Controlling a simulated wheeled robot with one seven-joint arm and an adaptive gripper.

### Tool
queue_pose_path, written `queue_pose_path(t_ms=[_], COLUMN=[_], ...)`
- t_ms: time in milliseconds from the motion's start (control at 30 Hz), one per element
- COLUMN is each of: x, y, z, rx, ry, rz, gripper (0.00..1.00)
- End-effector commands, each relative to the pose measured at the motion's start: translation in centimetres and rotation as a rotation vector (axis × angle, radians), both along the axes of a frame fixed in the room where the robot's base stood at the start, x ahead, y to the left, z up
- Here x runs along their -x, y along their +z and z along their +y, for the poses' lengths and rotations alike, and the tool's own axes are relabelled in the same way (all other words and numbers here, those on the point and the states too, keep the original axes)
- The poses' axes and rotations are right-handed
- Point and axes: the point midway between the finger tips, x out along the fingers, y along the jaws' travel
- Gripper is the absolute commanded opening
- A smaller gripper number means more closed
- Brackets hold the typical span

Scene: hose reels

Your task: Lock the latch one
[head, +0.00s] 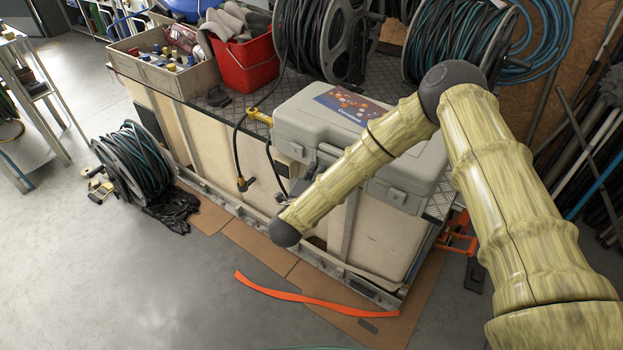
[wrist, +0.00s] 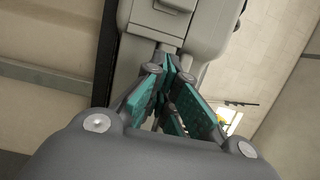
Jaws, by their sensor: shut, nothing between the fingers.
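A grey hard case (head: 345,125) with a colourful label on its lid lies on the box-like bench. One latch (head: 397,196) shows on its front at the right, and another (head: 295,150) at the left. I cannot tell which is latch one. In the wrist view, the grey case (wrist: 205,30) fills the top, with a latch (wrist: 176,5) partly cut off by the upper edge. My gripper (wrist: 168,68) has teal pads closed together, with nothing between them. Its tips point at the case front just below that latch; contact is unclear. My arm hides part of the case front in the head view.
Hose reels (head: 335,38) stand behind the case, and another reel (head: 135,165) is on the floor at left. A red bucket (head: 245,60) and an open crate (head: 165,68) share the bench top. An orange strip (head: 315,300) lies on the floor in front.

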Motion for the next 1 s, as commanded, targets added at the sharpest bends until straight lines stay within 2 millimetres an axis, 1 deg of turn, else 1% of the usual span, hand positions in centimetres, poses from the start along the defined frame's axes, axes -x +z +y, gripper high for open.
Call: queue_pose_path(t_ms=[33,133,233,400,600,900,1000], x=[-0.8,-2.3,-3.1,-4.1,-4.6,-4.6,-4.7], y=[0.2,0.2,0.1,0.1,0.0,0.0,-0.1], z=[-0.4,-1.0,0.4,1.7,2.3,2.4,2.9], rx=[0.000,0.000,0.000,0.000,0.000,0.000,-0.001], ry=[-0.002,-0.002,0.001,0.001,0.000,0.000,0.005], rz=[-0.001,-0.001,0.000,0.000,0.000,0.000,-0.001], gripper=[0.00,0.00,0.00,0.00,0.00,0.00,0.00])
